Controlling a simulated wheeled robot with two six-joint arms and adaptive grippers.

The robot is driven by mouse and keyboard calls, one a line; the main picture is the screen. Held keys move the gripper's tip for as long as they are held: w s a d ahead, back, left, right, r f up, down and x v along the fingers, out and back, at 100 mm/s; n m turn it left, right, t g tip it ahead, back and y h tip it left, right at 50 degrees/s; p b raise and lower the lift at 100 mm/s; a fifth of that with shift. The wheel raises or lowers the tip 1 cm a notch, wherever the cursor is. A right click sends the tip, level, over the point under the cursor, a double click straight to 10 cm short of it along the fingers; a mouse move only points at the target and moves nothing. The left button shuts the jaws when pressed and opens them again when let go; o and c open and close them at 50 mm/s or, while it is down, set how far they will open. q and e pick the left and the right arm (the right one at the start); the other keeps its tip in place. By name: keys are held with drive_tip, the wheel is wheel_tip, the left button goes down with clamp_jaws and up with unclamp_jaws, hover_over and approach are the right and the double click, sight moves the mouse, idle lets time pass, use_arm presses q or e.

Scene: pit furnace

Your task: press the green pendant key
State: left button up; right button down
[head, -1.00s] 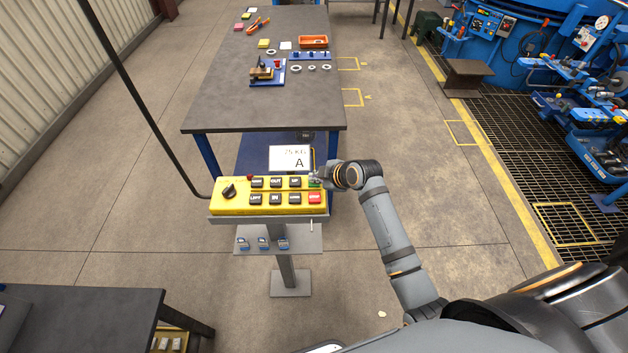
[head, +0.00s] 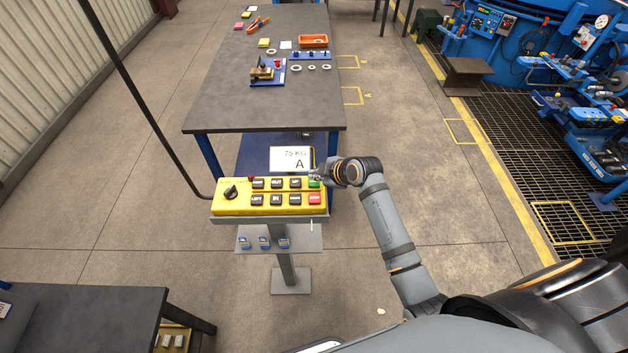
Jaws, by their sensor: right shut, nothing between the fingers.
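The yellow pendant (head: 238,208) lies on a grey stand in the middle of the head view. It carries two rows of black keys, a black rotary knob (head: 231,191) at its left end and a red key (head: 315,199) at lower right. The green key (head: 314,183) is at its upper right corner, partly covered by my fingers. My right gripper (head: 317,174) is shut and empty, with its tips at or just above the green key's far edge. I cannot tell whether they touch. My left gripper is out of view.
A white card marked "75 KG A" (head: 289,158) stands behind the pendant. A black cable (head: 140,98) runs to its left end. A shelf with several padlocks (head: 264,243) is below. A dark workbench (head: 230,105) stands beyond.

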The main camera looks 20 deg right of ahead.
sight(316, 183)
wheel_tip(316, 183, up, 5)
drive_tip(key=p, duration=0.4)
drive_tip(key=shift+f, duration=0.1)
